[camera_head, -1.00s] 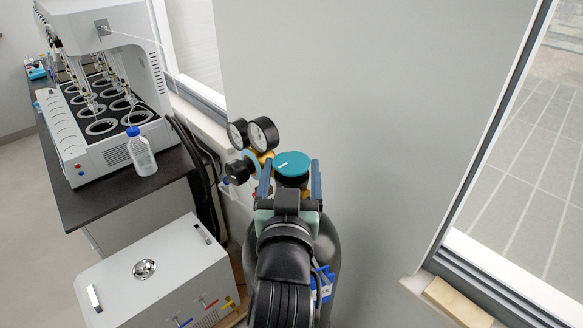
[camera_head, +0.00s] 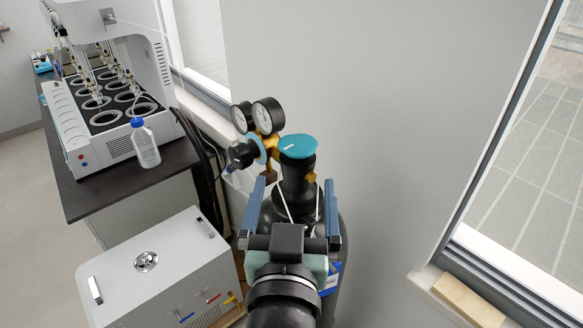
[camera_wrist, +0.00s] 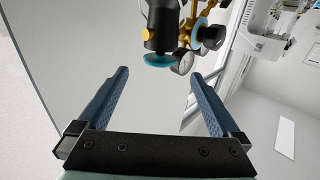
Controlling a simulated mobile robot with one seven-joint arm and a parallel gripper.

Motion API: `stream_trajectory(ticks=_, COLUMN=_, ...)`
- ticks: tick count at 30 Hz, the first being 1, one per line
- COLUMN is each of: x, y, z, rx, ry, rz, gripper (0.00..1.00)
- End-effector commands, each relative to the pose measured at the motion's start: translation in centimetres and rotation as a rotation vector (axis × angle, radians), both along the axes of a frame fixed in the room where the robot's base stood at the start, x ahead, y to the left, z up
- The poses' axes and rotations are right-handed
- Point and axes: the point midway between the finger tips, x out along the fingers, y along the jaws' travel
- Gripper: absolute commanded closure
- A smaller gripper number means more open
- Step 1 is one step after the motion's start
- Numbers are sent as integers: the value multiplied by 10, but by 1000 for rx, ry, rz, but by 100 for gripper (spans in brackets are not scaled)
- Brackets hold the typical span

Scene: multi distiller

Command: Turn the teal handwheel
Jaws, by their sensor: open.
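The teal handwheel (camera_head: 297,146) sits on top of the dark valve neck (camera_head: 298,184) of a gas cylinder (camera_head: 340,235). It has a small white mark on its top. In the wrist view the handwheel (camera_wrist: 158,60) appears edge-on, just beyond the fingertips and roughly centred between them. My gripper (camera_head: 294,188) is open and empty, its blue fingers spread wide. In the head view the fingertips lie below the wheel, one on each side of the valve neck. I see no contact with the wheel.
Two pressure gauges (camera_head: 267,115) and a black regulator knob (camera_head: 241,154) stand just left of the wheel. A white box (camera_head: 155,265) and a bench (camera_head: 120,190) with a distiller (camera_head: 85,140) and bottle (camera_head: 145,148) are further left. Wall space right of the wheel is clear.

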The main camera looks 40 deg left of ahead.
Motion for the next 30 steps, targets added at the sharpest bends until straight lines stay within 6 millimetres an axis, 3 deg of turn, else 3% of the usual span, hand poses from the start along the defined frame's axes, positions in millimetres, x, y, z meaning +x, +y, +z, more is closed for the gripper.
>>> stream_trajectory(ticks=3, x=-15, y=-13, z=4, rx=-2, ry=7, rz=0, gripper=0)
stream_trajectory(ticks=12, x=-29, y=-23, z=4, rx=-2, ry=5, rz=3, gripper=0)
stream_trajectory(ticks=30, x=-32, y=-27, z=1, rx=-1, ry=0, rz=0, gripper=0)
